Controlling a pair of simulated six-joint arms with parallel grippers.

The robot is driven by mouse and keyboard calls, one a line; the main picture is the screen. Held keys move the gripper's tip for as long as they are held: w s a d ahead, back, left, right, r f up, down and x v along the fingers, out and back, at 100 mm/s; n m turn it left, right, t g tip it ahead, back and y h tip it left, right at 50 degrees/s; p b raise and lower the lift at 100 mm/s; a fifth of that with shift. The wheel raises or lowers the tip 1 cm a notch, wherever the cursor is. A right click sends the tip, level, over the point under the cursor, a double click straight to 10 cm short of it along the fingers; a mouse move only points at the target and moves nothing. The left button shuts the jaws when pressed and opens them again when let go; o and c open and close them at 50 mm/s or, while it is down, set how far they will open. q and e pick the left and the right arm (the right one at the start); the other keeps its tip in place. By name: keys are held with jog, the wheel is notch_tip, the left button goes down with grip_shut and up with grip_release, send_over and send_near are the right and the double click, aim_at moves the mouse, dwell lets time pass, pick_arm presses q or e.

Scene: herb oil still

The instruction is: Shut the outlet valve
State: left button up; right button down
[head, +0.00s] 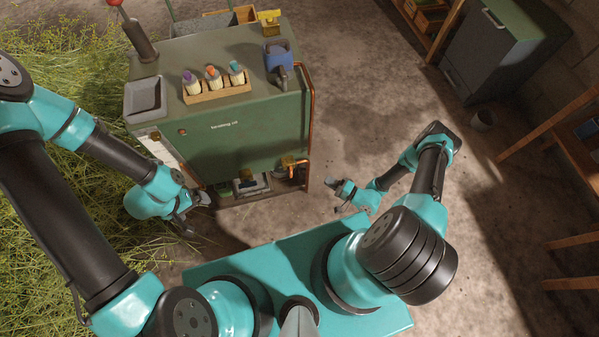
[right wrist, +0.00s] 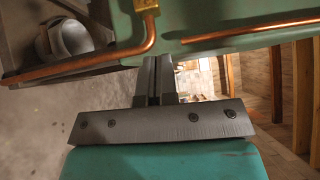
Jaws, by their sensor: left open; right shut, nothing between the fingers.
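The green still cabinet (head: 240,130) stands in the middle of the head view. A brass fitting with an orange part (head: 288,162), apparently the outlet valve, sits low on its front right by a copper pipe (head: 311,110). The valve's handle position is too small to tell. The right wrist view shows a copper pipe (right wrist: 100,62) and a brass fitting (right wrist: 147,8) beyond the fingers. My right gripper (head: 341,190) is shut and empty, to the right of the valve and apart from it; its fingers show in the wrist view (right wrist: 155,75). My left gripper (head: 203,199) is open near the cabinet's lower left corner.
A wooden rack of bottles (head: 214,86), a blue jug (head: 279,58) and a grey tray (head: 146,98) are on the cabinet top. Cut herbs (head: 60,75) cover the left floor. Wooden shelving (head: 570,145) stands at right. The concrete floor (head: 370,110) right of the cabinet is clear.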

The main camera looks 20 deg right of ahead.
jog(key=shift+a, duration=0.1)
jog(key=s+a+x, duration=0.2)
jog(key=x, duration=1)
jog(key=shift+w+a, duration=0.3)
jog(key=shift+r, duration=0.15)
jog(key=shift+a+r, duration=0.15)
jog(key=shift+a, duration=0.35)
jog(key=shift+d, duration=0.1)
